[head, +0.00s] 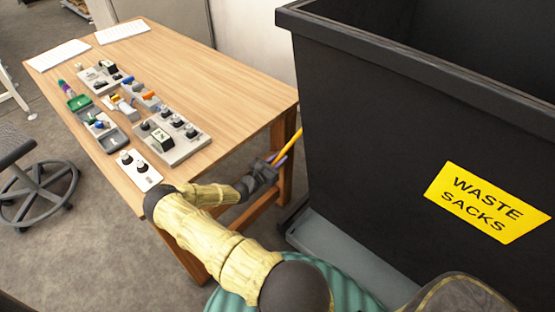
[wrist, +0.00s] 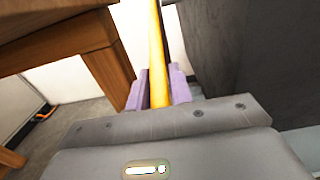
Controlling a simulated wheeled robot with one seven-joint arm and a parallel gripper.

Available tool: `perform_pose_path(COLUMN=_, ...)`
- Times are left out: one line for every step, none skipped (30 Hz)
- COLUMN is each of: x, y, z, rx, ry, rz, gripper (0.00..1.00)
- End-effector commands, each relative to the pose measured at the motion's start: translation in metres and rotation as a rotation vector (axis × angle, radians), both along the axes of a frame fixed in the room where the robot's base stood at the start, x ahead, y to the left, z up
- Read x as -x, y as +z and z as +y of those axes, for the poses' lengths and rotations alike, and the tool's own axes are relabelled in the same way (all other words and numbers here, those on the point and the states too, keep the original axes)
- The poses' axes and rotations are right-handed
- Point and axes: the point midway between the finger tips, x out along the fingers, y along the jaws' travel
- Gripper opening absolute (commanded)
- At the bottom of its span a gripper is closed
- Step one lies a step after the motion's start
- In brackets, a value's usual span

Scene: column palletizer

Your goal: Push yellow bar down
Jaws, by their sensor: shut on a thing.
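The yellow bar (head: 288,147) shows in the head view as a thin slanted rod between the wooden table and the black bin. My gripper (head: 277,163) is at the bar's lower visible end, low beside the bin's left wall. In the wrist view the yellow bar (wrist: 157,55) runs from the top edge down between the two purple fingers of my gripper (wrist: 158,90). The fingers are shut on the bar. The far end of the bar is out of the wrist view, and the bin hides part of it in the head view.
The black bin (head: 380,150) with a yellow "WASTE SACKS" label (head: 487,203) stands close on the right. The wooden table (head: 220,85) with switch boxes (head: 173,133) and keyboards (head: 60,54) is on the left. A table leg (wrist: 105,70) is near my gripper. A stool (head: 38,185) stands far left.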

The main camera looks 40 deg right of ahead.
Motion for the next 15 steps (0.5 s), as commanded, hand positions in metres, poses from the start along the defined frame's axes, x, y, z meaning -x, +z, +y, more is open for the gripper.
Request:
perform_pose_path(x=-0.0004, y=-0.0063, z=-0.0010, rx=-0.002, ry=0.001, rz=0.000, gripper=0.05)
perform_pose_path(x=-0.0004, y=-0.0076, z=-0.0014, rx=-0.002, ry=0.001, rz=0.000, gripper=0.05)
perform_pose_path(x=-0.0004, y=-0.0086, z=-0.0018, rx=-0.002, ry=0.001, rz=0.001, gripper=0.05)
perform_pose_path(x=-0.0004, y=-0.0088, z=-0.0019, rx=-0.002, ry=0.001, rz=0.000, gripper=0.05)
perform_pose_path(x=-0.0004, y=-0.0088, z=-0.0019, rx=-0.002, ry=0.001, rz=0.000, gripper=0.05)
perform_pose_path(x=-0.0004, y=-0.0085, z=-0.0019, rx=-0.002, ry=0.001, rz=0.000, gripper=0.05)
perform_pose_path(x=-0.0004, y=-0.0083, z=-0.0018, rx=-0.002, ry=0.001, rz=0.000, gripper=0.05)
perform_pose_path(x=-0.0005, y=-0.0082, z=-0.0017, rx=-0.003, ry=0.001, rz=0.000, gripper=0.05)
perform_pose_path(x=-0.0005, y=-0.0082, z=-0.0016, rx=-0.003, ry=0.001, rz=0.000, gripper=0.05)
perform_pose_path(x=-0.0005, y=-0.0082, z=-0.0015, rx=-0.003, ry=0.001, rz=0.000, gripper=0.05)
perform_pose_path(x=-0.0005, y=-0.0082, z=-0.0015, rx=-0.003, ry=0.001, rz=0.000, gripper=0.05)
perform_pose_path(x=-0.0005, y=-0.0085, z=-0.0015, rx=-0.003, ry=0.001, rz=0.000, gripper=0.05)
perform_pose_path(x=-0.0005, y=-0.0093, z=-0.0017, rx=-0.003, ry=0.001, rz=0.000, gripper=0.05)
perform_pose_path(x=-0.0005, y=-0.0105, z=-0.0020, rx=-0.003, ry=0.001, rz=0.000, gripper=0.05)
perform_pose_path(x=-0.0005, y=-0.0125, z=-0.0026, rx=-0.003, ry=0.001, rz=0.000, gripper=0.05)
